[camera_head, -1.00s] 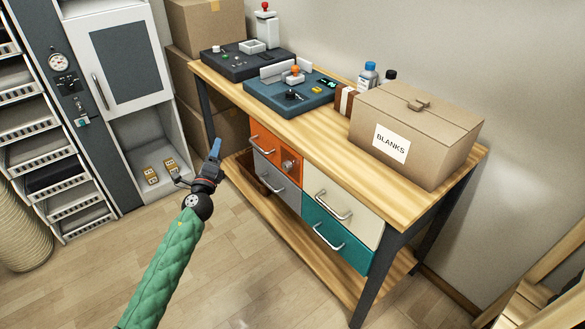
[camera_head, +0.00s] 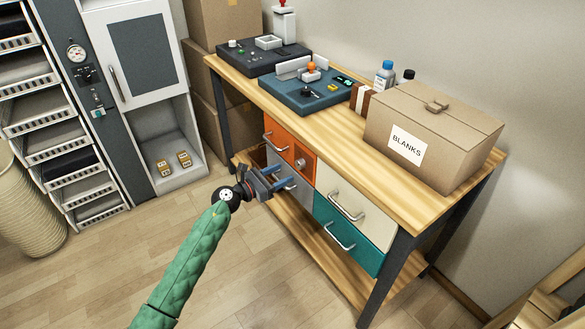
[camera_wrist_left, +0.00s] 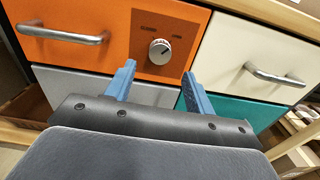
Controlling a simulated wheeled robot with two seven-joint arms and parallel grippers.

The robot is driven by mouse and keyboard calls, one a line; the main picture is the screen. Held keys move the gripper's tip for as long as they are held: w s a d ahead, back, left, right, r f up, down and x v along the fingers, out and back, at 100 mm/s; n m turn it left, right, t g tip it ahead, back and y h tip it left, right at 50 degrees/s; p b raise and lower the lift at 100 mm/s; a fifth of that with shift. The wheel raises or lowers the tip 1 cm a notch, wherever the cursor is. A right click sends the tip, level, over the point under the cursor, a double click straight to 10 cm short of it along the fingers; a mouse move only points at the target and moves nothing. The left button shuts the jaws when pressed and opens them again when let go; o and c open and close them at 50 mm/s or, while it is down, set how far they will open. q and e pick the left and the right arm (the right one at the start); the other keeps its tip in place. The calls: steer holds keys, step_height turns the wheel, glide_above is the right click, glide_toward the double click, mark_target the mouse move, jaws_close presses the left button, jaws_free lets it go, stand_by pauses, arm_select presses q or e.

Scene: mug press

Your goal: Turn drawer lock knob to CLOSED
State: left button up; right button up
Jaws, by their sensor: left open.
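The drawer lock knob (camera_wrist_left: 159,50) is a small round silver dial on a brown plate at the right of the orange drawer (camera_wrist_left: 118,47). It also shows in the head view (camera_head: 300,163). My left gripper (camera_head: 284,180) points at the drawer fronts, a little below and in front of the knob. In the left wrist view its two blue fingers (camera_wrist_left: 155,82) are apart, with nothing between them, and the knob shows beyond them, between their tips. My right gripper is not in view.
Grey (camera_wrist_left: 105,88), cream (camera_wrist_left: 252,55) and teal (camera_wrist_left: 245,111) drawers surround the orange one; bar handles stick out. The wooden workbench (camera_head: 345,128) carries a press unit (camera_head: 290,97) and a BLANKS box (camera_head: 440,130). Floor in front is free.

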mark_target(297, 166)
arm_select(q)
steer(key=shift+x, duration=2.65)
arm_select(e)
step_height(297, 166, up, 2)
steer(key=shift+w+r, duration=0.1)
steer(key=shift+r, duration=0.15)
arm_select(q)
steer(key=shift+p, duration=0.3)
steer(key=c, duration=1)
